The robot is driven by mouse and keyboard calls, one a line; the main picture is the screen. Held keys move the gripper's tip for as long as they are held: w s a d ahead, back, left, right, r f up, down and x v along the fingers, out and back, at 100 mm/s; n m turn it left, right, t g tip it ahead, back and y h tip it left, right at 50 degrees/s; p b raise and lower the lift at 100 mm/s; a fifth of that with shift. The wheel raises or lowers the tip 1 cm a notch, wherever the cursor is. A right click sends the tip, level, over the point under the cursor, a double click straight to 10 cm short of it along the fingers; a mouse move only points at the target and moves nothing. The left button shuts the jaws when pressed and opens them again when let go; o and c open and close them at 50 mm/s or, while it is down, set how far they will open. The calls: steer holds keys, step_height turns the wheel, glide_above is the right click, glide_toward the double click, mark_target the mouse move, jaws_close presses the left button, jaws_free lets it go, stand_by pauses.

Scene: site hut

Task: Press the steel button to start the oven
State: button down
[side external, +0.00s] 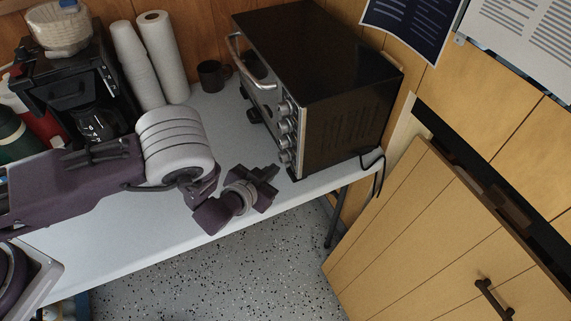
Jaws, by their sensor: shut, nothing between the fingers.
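The oven (335,85) is a black box with a steel-edged front, standing on the white table in the side external view. Its front faces left and carries a steel handle. A column of steel knobs or buttons (284,126) runs down the front's near edge. I cannot tell for sure which of these is the steel button. My gripper (270,178) is shut and empty. In the picture it is just below and left of the lowest control, seemingly apart from it. The exact gap in depth is hard to judge.
The white table (110,235) has bare surface left of the oven. A dark mug (211,75), a paper roll (162,57), stacked cups (137,65) and a coffee maker (75,85) stand behind my arm. A black cord (376,172) hangs at the table's right end, near a wooden cabinet (440,240).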

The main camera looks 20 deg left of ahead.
steer(key=shift+w+d, duration=0.1)
stand_by(0.7)
steer(key=shift+w+d, duration=0.2)
steer(key=shift+w+d, duration=0.25)
steer(key=shift+d, duration=0.05)
stand_by(0.7)
stand_by(0.4)
steer(key=shift+s+a, duration=0.6)
steer(key=shift+s+a, duration=1.75)
